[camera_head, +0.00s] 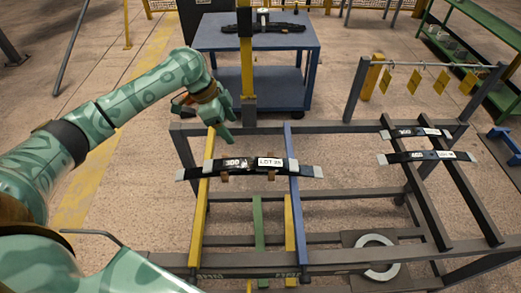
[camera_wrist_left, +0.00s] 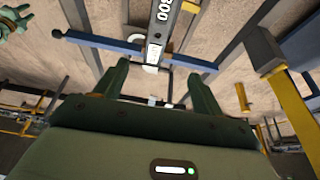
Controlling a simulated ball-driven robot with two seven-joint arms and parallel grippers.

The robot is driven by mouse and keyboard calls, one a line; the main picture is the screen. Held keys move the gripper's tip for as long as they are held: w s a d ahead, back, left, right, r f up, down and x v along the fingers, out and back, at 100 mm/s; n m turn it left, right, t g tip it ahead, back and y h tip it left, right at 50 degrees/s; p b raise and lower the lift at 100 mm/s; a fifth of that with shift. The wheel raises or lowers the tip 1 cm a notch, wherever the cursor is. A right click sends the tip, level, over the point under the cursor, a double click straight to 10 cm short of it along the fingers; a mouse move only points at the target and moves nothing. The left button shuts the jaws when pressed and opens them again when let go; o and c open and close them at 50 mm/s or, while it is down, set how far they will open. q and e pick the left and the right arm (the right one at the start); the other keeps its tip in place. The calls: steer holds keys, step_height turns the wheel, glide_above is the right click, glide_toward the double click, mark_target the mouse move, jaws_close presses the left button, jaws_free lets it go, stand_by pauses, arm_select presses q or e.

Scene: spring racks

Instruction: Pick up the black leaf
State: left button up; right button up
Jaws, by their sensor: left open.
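A long, slightly bowed black leaf (camera_head: 250,169) with white labels, one reading LOT 38, lies across the yellow bar (camera_head: 200,205) and the blue bar (camera_head: 297,190) of the grey rack. In the left wrist view its labelled part (camera_wrist_left: 163,14) shows at the top, beyond my fingers. My left gripper (camera_head: 226,125) is open and empty, above the rack's back left part, behind the leaf and apart from it. Its two fingers (camera_wrist_left: 158,85) stand apart in the left wrist view. A teal part of me shows at that view's top left; I cannot tell its jaws.
Two shorter dark leaves (camera_head: 430,156) lie on the right rails. A blue cart (camera_head: 255,75) behind holds another dark leaf (camera_head: 263,28). A yellow post (camera_head: 246,65) stands by my gripper. Yellow tags (camera_head: 414,81) hang from a bar. A pale ring (camera_head: 378,272) lies low.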

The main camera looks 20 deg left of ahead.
arm_select(q)
steer(key=b, duration=0.3)
glide_toward(251, 162)
steer(key=x, duration=0.3)
steer(key=shift+w+d, duration=0.15)
steer(key=shift+d, duration=0.1)
steer(key=shift+f+b, duration=0.2)
steer(key=shift+b, duration=0.2)
steer(key=shift+s+d+f, duration=0.1)
steer(key=shift+s+f, duration=0.1)
steer(key=shift+f, duration=0.15)
steer(key=x, duration=0.1)
steer(key=b+x, duration=0.1)
steer(key=x, duration=0.1)
steer(key=b+x, duration=0.1)
steer(key=shift+w+f, duration=0.2)
steer(key=shift+f, duration=0.15)
steer(key=shift+r, duration=0.15)
arm_select(e)
steer(key=s+f, duration=0.4)
steer(key=f, duration=0.2)
steer(key=shift+s+g, duration=0.3)
steer(key=shift+s, duration=0.1)
arm_select(q)
steer(key=c, duration=1)
steer(key=shift+r, duration=0.1)
steer(key=shift+c, duration=0.8)
arm_select(e)
steer(key=shift+w, duration=0.1)
